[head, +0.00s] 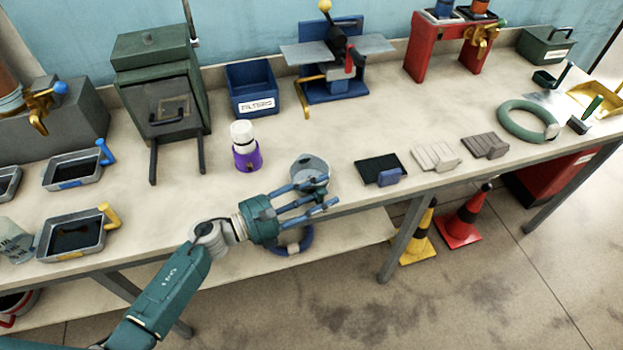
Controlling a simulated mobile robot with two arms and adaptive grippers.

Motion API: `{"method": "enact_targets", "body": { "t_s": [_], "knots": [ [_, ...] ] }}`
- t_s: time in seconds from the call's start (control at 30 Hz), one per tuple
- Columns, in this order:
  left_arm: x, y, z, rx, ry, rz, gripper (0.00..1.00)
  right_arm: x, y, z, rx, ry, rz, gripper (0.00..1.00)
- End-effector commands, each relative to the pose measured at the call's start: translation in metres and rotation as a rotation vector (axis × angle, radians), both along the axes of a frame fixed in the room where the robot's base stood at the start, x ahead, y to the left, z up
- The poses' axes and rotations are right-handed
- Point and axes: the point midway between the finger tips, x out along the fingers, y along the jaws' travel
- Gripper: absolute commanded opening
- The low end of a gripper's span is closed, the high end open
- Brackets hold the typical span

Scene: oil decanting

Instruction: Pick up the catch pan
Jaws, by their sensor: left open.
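Two shallow grey metal pans with dark insides stand on the left of the bench: one with a blue handle (54,184) and one with a yellow handle (48,256). Part of a third pan (8,184) shows at the left edge. I cannot tell which is the catch pan. My left gripper (330,193) is open and empty at the bench's front edge, well right of these pans. Its fingers overlap the lower part of a round grey vessel (309,165) in the picture; contact cannot be told. My right gripper is not in view.
A purple bottle with a white top (246,157) stands behind and left of the gripper. A green box-like unit (162,95), a blue bin (251,86) and a red stand (421,50) line the back. Pads (381,169) and a green ring (506,132) lie rightward. Cones (457,230) stand below.

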Motion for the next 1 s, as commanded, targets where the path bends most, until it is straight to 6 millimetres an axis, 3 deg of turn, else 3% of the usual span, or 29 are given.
{"method": "enact_targets", "body": {
  "t_s": [0.07, 0.27, 0.67, 1.0],
  "knots": [
    [0.000, 0.000, 0.000, 0.000, 0.000, 0.000, 0.40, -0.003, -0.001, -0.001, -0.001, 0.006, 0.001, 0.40],
    [0.000, 0.001, 0.000, 0.000, 0.000, 0.000, 0.00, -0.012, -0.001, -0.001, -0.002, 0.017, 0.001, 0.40],
    [0.000, 0.001, 0.010, 0.002, -0.005, -0.002, 0.00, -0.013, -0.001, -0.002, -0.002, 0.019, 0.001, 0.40],
    [-0.001, 0.001, 0.076, 0.003, -0.007, -0.003, 0.00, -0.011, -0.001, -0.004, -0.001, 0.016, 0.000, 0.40]
  ]
}}
